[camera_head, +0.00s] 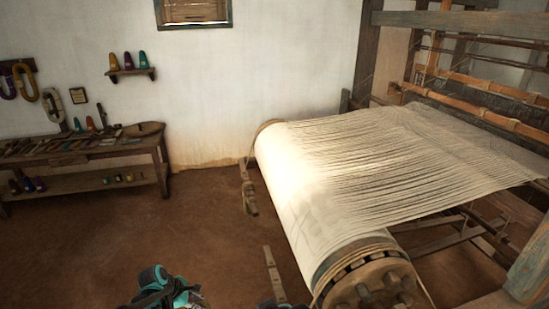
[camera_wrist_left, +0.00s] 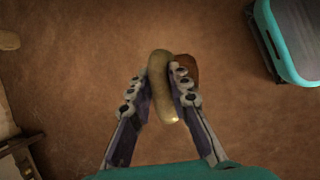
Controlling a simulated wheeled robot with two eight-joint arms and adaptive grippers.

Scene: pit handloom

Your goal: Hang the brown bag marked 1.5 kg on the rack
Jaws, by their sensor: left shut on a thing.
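In the left wrist view my left gripper (camera_wrist_left: 163,82) is shut on a long, rounded khaki thing (camera_wrist_left: 161,72). A reddish-brown thing (camera_wrist_left: 185,67) shows partly behind it, against the right finger. I cannot tell whether these are one bag with its handle, and no 1.5 kg mark is readable. The floor shows below them. In the head view only a teal and black part of my left arm shows at the bottom; the fingers and the held thing are hidden. My right gripper is not in view. I cannot make out which thing is the rack.
The loom's large cloth roll (camera_head: 300,215) fills the right. A small brownish thing (camera_head: 250,200) hangs at its left end, and a strap-like bar (camera_head: 272,275) lies nearer. A tool bench (camera_head: 85,152) stands at the left wall. The earth floor (camera_head: 195,220) between is clear.

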